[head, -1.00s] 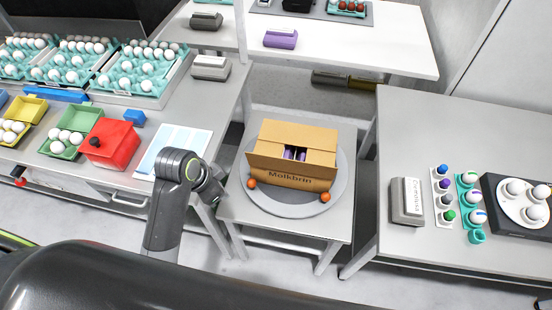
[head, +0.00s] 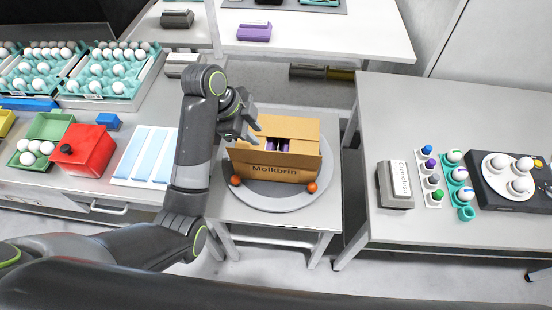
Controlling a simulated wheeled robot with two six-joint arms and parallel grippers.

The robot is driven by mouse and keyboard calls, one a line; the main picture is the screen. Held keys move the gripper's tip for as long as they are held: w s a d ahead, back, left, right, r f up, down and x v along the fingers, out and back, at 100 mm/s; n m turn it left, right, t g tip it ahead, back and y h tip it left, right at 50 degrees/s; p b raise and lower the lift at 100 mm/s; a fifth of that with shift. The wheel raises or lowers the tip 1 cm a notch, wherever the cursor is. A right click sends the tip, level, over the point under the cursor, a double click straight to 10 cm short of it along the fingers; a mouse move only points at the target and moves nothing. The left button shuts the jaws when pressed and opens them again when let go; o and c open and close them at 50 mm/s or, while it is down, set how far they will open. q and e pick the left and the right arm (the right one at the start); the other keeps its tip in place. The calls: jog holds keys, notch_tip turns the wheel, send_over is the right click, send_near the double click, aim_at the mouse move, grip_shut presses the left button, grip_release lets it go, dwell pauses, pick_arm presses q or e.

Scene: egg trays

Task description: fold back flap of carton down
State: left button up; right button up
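The brown carton (head: 270,172), marked "Molkbrin", stands on a round grey turntable (head: 262,200). Its top is open, and purple items (head: 282,146) show inside. The back flap (head: 292,127) stands up along the far side. My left gripper (head: 255,132) is at the carton's back left corner, just above it. Its two fingers are spread apart with nothing between them. Whether a finger touches the carton I cannot tell. The gripper covers part of the carton's left side. My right gripper is not in view.
Two orange balls (head: 312,187) sit at the turntable's front. A red box (head: 88,150) and egg trays (head: 110,75) are on the left table. The right table (head: 440,120) holds a grey label block (head: 394,185) and egg holders. Its near left part is clear.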

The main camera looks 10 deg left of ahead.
aim_at(276, 154)
pick_arm(q)
jog(key=p+x, duration=0.1)
jog(key=x, duration=1.3)
jog(key=shift+s, duration=0.2)
jog(key=shift+c, duration=0.2)
grip_shut()
dwell(0.6)
